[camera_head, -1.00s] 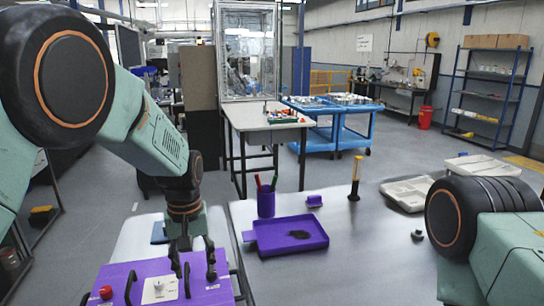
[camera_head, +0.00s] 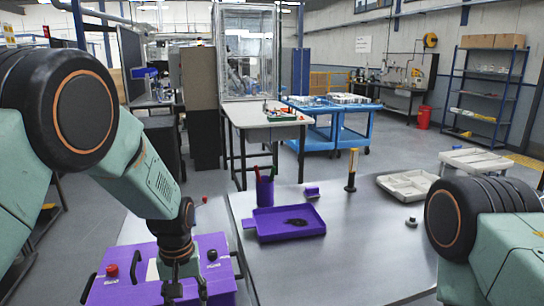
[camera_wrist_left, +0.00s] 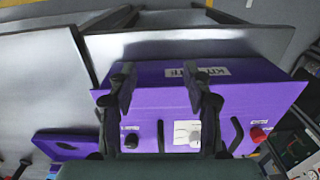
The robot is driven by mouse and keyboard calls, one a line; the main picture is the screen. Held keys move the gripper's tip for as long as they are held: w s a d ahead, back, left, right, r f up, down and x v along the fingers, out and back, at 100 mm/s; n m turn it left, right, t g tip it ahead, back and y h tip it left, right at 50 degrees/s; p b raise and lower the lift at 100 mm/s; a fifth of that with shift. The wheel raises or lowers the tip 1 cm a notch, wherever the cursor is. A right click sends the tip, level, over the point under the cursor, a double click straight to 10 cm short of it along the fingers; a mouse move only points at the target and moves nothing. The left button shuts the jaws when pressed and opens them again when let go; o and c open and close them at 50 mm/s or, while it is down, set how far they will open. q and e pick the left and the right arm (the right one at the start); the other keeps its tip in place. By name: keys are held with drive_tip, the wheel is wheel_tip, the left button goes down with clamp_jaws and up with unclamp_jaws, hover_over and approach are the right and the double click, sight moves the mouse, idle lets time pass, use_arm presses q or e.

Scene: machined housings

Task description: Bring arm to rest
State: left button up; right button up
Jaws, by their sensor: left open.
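My left arm comes in from the left in the head view. Its gripper (camera_head: 184,288) is pointed down, open, over the purple box (camera_head: 215,262). In the left wrist view the two fingers of the left gripper (camera_wrist_left: 162,88) stand wide apart with nothing between them, in front of the purple box (camera_wrist_left: 255,97). The box has a white label, a red knob (camera_head: 111,270), a black knob (camera_head: 212,254), a pale panel and dark handles. Whether the fingers touch the box is unclear. My right arm shows at the right edge; its gripper is out of view.
On the grey table (camera_head: 350,262) are a purple tray (camera_head: 262,237) with dark bits, a purple pen cup (camera_head: 265,192), a small purple block (camera_head: 312,191), a black-and-yellow post (camera_head: 351,170), a pale compartment tray (camera_head: 408,186) and a small grey part (camera_head: 411,222). The table's front middle is clear.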

use_arm(q)
drive_tip(key=s+a+f+m+b, duration=0.15)
drive_tip(key=s+f+b, duration=0.25)
drive_tip(key=s+f, duration=0.5)
drive_tip(key=s+a+f+n+b, duration=0.1)
drive_tip(key=s+a+f+b, duration=0.3)
drive_tip(key=f, duration=0.9)
drive_tip(key=s+f+m+b, duration=0.1)
drive_tip(key=s+f+b, duration=0.3)
drive_tip(key=s, duration=0.6)
drive_tip(key=s+d+f+m+b, duration=0.1)
drive_tip(key=s+f+b, duration=0.2)
drive_tip(key=s+f, duration=0.3)
drive_tip(key=s, duration=0.5)
drive_tip(key=shift+s+f+b, duration=0.2)
drive_tip(key=shift+b, duration=0.15)
drive_tip(key=shift+d, duration=0.1)
